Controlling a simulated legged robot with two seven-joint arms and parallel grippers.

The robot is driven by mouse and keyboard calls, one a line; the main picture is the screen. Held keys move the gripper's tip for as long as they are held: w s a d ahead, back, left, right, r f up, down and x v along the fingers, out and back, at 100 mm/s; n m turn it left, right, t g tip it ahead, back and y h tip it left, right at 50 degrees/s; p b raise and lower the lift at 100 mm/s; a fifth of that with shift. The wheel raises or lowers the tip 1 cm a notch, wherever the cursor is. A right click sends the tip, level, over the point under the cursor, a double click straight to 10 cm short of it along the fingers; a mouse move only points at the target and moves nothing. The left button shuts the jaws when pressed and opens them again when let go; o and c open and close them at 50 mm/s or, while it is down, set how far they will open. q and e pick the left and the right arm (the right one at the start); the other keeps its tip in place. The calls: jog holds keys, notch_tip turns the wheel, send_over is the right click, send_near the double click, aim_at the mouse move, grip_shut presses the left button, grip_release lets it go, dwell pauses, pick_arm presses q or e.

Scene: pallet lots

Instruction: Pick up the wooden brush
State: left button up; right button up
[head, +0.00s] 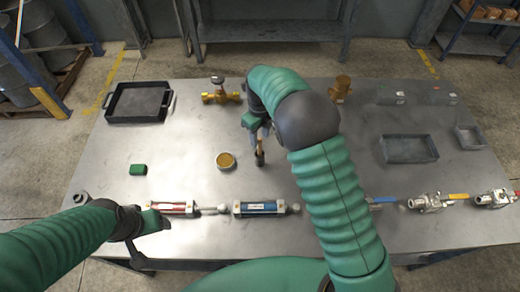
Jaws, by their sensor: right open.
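A small upright brown piece with a dark lower end, which looks like the wooden brush (260,154), stands on the grey metal table (300,100) near its middle. My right gripper (259,139) points down just above it, open, with its fingertips at the brush's upper end. I cannot tell whether they touch it. The gripper and arm hide part of the brush. My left gripper (158,222) is low at the left front, by a red cylinder, away from the brush. Its fingers are too unclear to read.
A round tin (226,160) lies just left of the brush. A brass valve (221,92) is behind it. Red (171,207) and blue (260,208) cylinders lie along the front. A black tray (139,102) is at back left, a grey tray (409,149) at right.

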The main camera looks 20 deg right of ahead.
aim_at(260, 146)
jog(key=shift+s+d+f+p, duration=0.15)
jog(key=shift+f+p, duration=0.15)
jog(key=shift+f, duration=0.35)
jog(key=shift+s+d+f+p, duration=0.15)
jog(key=shift+f+p, duration=0.15)
jog(key=shift+f, duration=0.3)
jog(key=shift+a+f, duration=0.2)
jog(key=shift+f, duration=0.45)
jog(key=shift+a+f, duration=0.15)
jog(key=shift+f, duration=0.45)
jog(key=shift+w+a+f, duration=0.1)
jog(key=shift+w+a, duration=0.05)
jog(key=shift+a, duration=0.1)
jog(key=c, duration=0.3)
pick_arm(q)
jog(key=shift+v, duration=0.8)
pick_arm(e)
jog(key=shift+d, duration=0.35)
grip_shut()
